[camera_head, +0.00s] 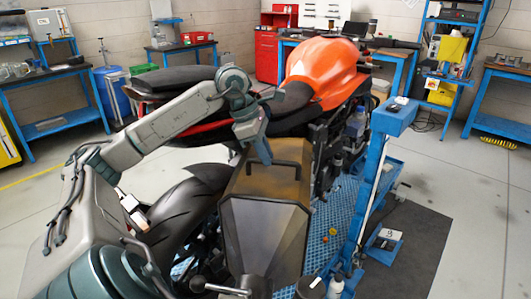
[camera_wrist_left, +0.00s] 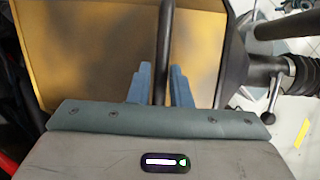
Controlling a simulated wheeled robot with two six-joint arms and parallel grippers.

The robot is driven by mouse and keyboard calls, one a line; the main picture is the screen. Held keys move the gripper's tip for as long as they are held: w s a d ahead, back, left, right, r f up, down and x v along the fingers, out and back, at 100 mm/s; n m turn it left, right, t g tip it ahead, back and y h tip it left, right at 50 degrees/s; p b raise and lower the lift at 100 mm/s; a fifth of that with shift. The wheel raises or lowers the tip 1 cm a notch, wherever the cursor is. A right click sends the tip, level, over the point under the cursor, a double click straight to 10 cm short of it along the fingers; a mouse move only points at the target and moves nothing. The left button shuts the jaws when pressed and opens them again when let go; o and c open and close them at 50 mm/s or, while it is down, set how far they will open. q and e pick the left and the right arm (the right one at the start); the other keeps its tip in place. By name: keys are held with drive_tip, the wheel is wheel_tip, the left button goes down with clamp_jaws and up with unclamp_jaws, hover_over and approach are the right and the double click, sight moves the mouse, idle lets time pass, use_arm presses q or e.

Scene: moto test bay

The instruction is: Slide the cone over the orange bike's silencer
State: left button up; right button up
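The cone (camera_head: 265,235) is a large faceted hood with a worn brown top and dark grey front faces, low in the middle of the head view. It carries a black bar handle. My left gripper (camera_head: 262,160) reaches down to that handle. In the left wrist view, its two blue fingers (camera_wrist_left: 161,85) stand close on either side of the dark handle bar (camera_wrist_left: 162,35), with the cone's yellow-brown face (camera_wrist_left: 90,50) behind. It looks shut on the bar. The orange bike (camera_head: 325,70) stands behind the cone. I cannot make out its silencer. My right gripper is not in view.
A blue post (camera_head: 375,185) stands just right of the cone. A black lever (camera_head: 215,287) is below it; a lever also shows in the left wrist view (camera_wrist_left: 272,100). Open floor (camera_head: 470,200) lies far right.

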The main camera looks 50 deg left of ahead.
use_arm(q)
drive_tip(key=o, duration=0.4)
drive_tip(key=shift+a+r, duration=0.1)
drive_tip(key=shift+c, duration=0.2)
drive_tip(key=shift+a, duration=0.1)
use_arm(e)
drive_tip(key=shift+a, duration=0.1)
